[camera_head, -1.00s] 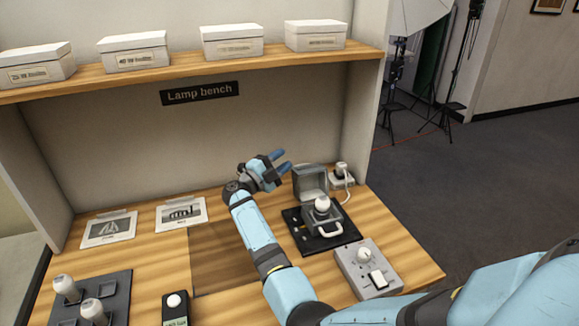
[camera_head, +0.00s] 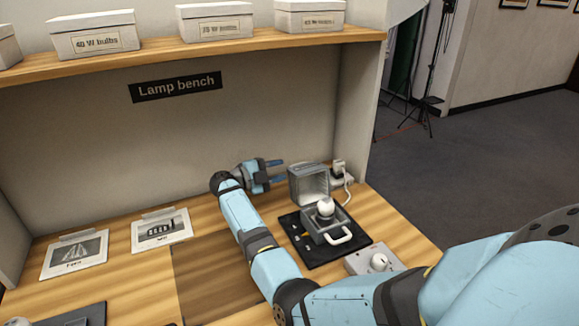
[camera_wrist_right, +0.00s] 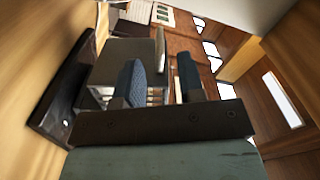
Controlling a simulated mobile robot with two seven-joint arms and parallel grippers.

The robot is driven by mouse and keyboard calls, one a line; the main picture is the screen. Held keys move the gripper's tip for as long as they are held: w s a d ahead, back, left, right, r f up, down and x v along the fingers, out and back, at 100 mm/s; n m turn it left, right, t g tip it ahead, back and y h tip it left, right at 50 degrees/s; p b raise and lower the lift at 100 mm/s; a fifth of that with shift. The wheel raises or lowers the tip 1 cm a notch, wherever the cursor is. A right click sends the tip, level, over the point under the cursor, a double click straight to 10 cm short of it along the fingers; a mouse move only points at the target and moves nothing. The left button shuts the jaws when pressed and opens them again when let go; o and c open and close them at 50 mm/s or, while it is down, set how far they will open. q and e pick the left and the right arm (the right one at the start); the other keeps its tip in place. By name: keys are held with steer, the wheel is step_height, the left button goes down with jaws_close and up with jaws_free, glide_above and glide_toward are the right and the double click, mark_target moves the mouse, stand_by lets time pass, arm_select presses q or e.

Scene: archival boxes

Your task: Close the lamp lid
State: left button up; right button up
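The lamp (camera_head: 324,218) is a small grey housing with a white bulb (camera_head: 326,207) in it and a pale handle at its front. It sits on a black mat (camera_head: 318,256). Its grey lid (camera_head: 308,184) stands open, upright behind the bulb. My right gripper (camera_head: 280,171) is just left of the lid, its blue fingers pointing right toward it, apart from it as far as I can see. In the right wrist view the two fingers (camera_wrist_right: 160,82) are spread with nothing between them. A grey box shape, probably the lid, lies beside them there. My left gripper is out of view.
A white plug (camera_head: 339,168) with a cord is behind the lid at right. A grey box with a round knob (camera_head: 379,262) lies in front of the mat, partly behind my arm. Two picture cards (camera_head: 160,230) lie at left. A shelf (camera_head: 200,48) with white boxes runs above.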

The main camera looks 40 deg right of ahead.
mark_target(290, 167)
steer(key=shift+x, duration=2.05)
steer(key=shift+w, duration=0.1)
jaws_close()
